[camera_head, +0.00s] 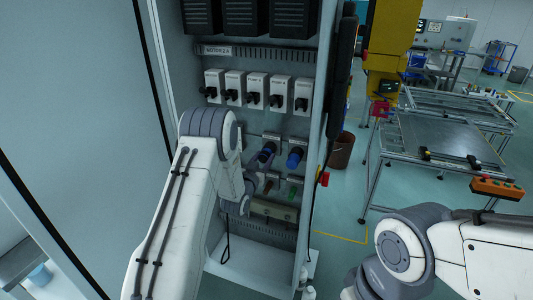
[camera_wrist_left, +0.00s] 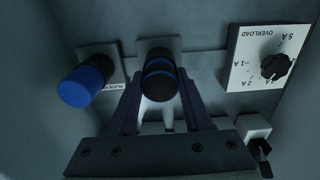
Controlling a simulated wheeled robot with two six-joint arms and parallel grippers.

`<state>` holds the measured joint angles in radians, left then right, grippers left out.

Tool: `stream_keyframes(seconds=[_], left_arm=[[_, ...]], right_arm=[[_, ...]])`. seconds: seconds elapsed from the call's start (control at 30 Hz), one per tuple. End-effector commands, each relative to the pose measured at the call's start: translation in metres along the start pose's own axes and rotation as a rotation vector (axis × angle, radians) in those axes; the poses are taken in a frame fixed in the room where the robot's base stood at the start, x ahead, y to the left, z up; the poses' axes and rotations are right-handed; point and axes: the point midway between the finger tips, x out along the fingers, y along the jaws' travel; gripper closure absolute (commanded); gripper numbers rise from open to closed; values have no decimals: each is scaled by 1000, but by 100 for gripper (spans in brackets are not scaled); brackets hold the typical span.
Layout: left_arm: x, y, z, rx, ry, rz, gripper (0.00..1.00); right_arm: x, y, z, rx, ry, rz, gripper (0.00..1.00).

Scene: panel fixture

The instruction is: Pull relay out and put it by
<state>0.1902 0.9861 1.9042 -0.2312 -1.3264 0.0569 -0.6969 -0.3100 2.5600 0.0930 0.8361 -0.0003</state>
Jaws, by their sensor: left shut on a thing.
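A black cylinder with blue bands (camera_wrist_left: 158,75) stands out from a grey plate on the panel. It also shows in the head view (camera_head: 267,151). The fingers of my left gripper (camera_wrist_left: 160,88) lie on both sides of it and are shut on it. In the head view my left arm covers much of that gripper. No plain relay shape is clear; a small green part (camera_head: 293,190) sits lower in the panel. My right arm (camera_head: 440,255) comes in at the lower right, with its gripper out of view.
A blue-capped cylinder (camera_head: 294,158) stands close beside the banded one. An overload dial (camera_wrist_left: 274,66) and white switches (camera_head: 255,90) are near. The cabinet's side edge (camera_head: 317,130) bounds the right. A metal-framed table (camera_head: 440,135) stands beyond.

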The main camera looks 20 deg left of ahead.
Motion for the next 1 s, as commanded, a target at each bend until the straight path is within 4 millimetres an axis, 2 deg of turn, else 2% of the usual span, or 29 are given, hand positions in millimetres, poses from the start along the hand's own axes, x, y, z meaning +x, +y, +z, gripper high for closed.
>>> stream_keyframes(seconds=[1.0], left_arm=[[-17, 0, 0, 0, 0, 0, 100]], right_arm=[[1, 0, 0, 0, 0, 0, 100]])
